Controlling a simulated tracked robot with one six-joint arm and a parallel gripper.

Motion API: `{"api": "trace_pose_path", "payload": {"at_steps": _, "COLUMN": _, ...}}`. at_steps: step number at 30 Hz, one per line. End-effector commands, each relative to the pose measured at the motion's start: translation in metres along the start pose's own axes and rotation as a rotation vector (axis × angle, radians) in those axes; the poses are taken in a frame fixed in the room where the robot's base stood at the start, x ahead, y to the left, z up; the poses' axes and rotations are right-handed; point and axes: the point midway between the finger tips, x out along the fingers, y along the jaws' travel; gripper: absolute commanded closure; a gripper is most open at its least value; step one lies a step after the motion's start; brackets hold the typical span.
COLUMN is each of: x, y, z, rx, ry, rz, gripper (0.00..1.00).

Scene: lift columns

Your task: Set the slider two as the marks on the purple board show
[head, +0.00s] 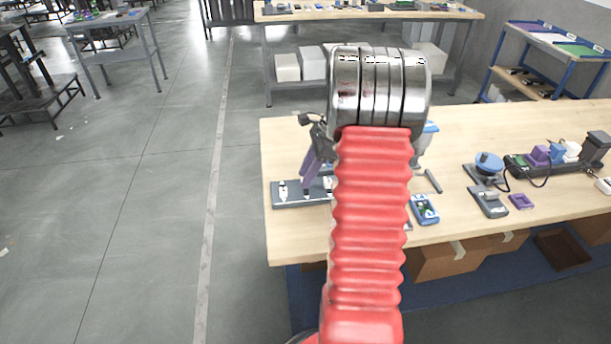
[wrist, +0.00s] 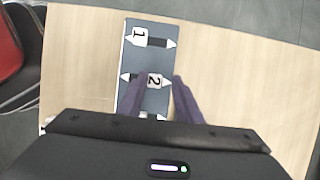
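The slider panel (head: 290,199) is a grey board on the near left of the wooden bench. It also shows in the wrist view (wrist: 148,60). There, slider one's white block (wrist: 139,38) sits toward the left end of its track. Slider two's white block (wrist: 154,80), marked 2, sits near the middle of its track. My gripper (wrist: 157,82) has dark purple fingers, open, one on each side of slider two's block. I cannot tell if they touch it. My gripper (head: 306,188) also shows over the panel in the head view. I cannot make out the purple board with marks.
My red arm hides the middle of the bench in the head view. To its right are a blue device (head: 424,209), a grey device (head: 488,201), a small purple piece (head: 521,201) and a blue round knob (head: 488,163). The bench's front right surface is bare.

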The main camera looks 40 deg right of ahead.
Motion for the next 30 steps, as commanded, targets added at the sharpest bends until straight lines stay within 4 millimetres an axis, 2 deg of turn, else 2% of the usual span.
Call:
{"api": "trace_pose_path", "payload": {"at_steps": 9, "x": 0.000, "y": 0.002, "z": 0.000, "rx": 0.001, "ry": -0.001, "rz": 0.005, "gripper": 0.64}}
{"api": "trace_pose_path", "payload": {"at_steps": 14, "x": -0.008, "y": 0.002, "z": 0.000, "rx": 0.001, "ry": -0.001, "rz": 0.004, "gripper": 0.64}}
{"api": "trace_pose_path", "payload": {"at_steps": 20, "x": -0.034, "y": 0.001, "z": 0.000, "rx": 0.000, "ry": 0.000, "rz": 0.003, "gripper": 0.64}}
{"api": "trace_pose_path", "payload": {"at_steps": 30, "x": -0.094, "y": -0.001, "z": 0.000, "rx": 0.001, "ry": 0.000, "rz": 0.001, "gripper": 0.64}}
